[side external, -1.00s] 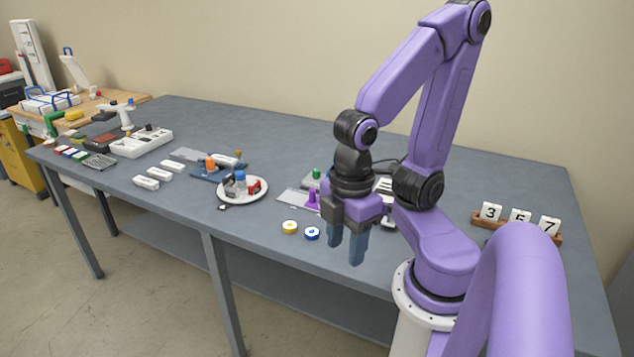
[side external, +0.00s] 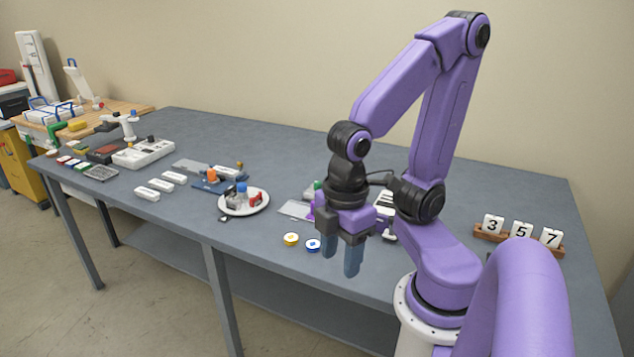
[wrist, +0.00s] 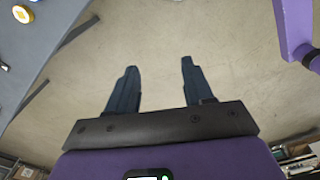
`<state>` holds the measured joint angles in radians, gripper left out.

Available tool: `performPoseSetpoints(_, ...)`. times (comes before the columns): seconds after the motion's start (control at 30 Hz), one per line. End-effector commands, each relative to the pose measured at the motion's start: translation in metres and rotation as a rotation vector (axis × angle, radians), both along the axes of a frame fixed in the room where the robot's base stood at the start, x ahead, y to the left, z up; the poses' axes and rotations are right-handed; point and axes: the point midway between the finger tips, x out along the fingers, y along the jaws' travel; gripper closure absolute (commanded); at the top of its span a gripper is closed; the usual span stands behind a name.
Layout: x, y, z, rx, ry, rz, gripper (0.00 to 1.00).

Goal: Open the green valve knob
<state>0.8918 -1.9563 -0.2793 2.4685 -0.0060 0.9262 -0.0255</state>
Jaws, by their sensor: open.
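A small green knob (side external: 318,185) shows beside my wrist on the tabletop in the side external view. It is mostly hidden behind my arm, and I cannot tell whether it is the valve knob or how it is turned. My gripper (side external: 341,260) points down, open and empty, on the near side of that knob, by the table's front edge. In the wrist view my gripper's two fingers (wrist: 158,66) are apart with only bare floor beyond them. The green knob is not in the wrist view.
A yellow-topped disc (side external: 291,239) and a blue-topped disc (side external: 313,245) lie close to my gripper near the front edge. A round white plate (side external: 244,204) with small parts stands left of them. A number block rack (side external: 490,238) is at the right.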

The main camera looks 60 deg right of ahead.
Motion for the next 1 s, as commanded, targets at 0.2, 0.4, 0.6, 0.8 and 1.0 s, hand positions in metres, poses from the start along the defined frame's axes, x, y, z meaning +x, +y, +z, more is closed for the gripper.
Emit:
performPoseSetpoints(0.2, 0.071, 0.011, 0.017, -0.044, -0.021, -0.033, 0.49)
performPoseSetpoints(0.4, 0.155, -0.003, 0.029, -0.104, -0.029, -0.062, 0.49)
performPoseSetpoints(0.6, 0.235, -0.047, 0.034, -0.170, -0.014, -0.100, 0.49)
performPoseSetpoints(0.8, 0.301, -0.118, 0.032, -0.231, 0.023, -0.144, 0.49)
performPoseSetpoints(1.0, 0.342, -0.212, 0.025, -0.284, 0.082, -0.194, 0.49)
